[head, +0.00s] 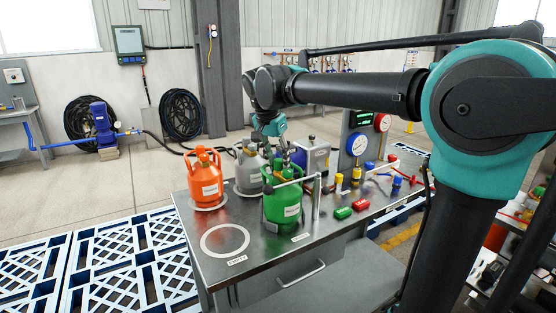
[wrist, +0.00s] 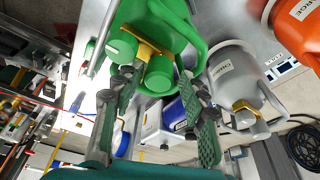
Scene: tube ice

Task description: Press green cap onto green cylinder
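The green cylinder (head: 284,207) stands upright near the front of the metal table, with a handle frame around its top. In the wrist view the cylinder (wrist: 187,28) fills the top, with a brass valve and a round green knob. A short green cap-like piece (wrist: 159,74) shows at the valve; I cannot tell if it is fully seated. My gripper (head: 279,152) is above the cylinder's top, pointing down. In the wrist view my gripper (wrist: 158,84) has its two fingers apart, either side of the green piece, with visible gaps. The head view hides the valve area.
An orange cylinder (head: 205,180) and a grey cylinder (head: 249,171) stand to the left and behind. An empty marked ring (head: 225,240) lies at front left.

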